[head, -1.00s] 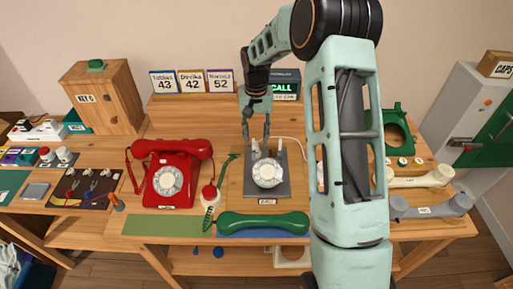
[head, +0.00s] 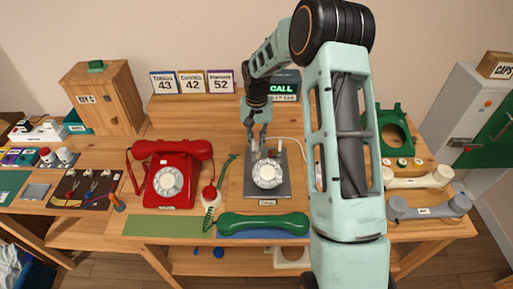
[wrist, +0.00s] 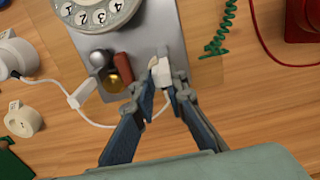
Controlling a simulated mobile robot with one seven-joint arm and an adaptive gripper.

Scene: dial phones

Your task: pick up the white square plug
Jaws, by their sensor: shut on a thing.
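A small white square plug (wrist: 161,73) stands at the edge of the grey metal phone base (wrist: 150,45) in the wrist view. My gripper (wrist: 164,84) is shut on it, with one dark fingertip on each side. The fingertips hide part of the plug. I cannot tell whether it is clear of the base. In the head view my gripper (head: 257,152) is low at the back left of the grey base (head: 282,185), behind its white dial (head: 267,174).
Beside the plug are a red block (wrist: 123,66), a metal knob (wrist: 98,57) and a yellowish socket (wrist: 114,80). A white cord with a white end piece (wrist: 82,94) lies close by. A red phone (head: 172,175) stands left; a green handset (head: 263,223) lies in front.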

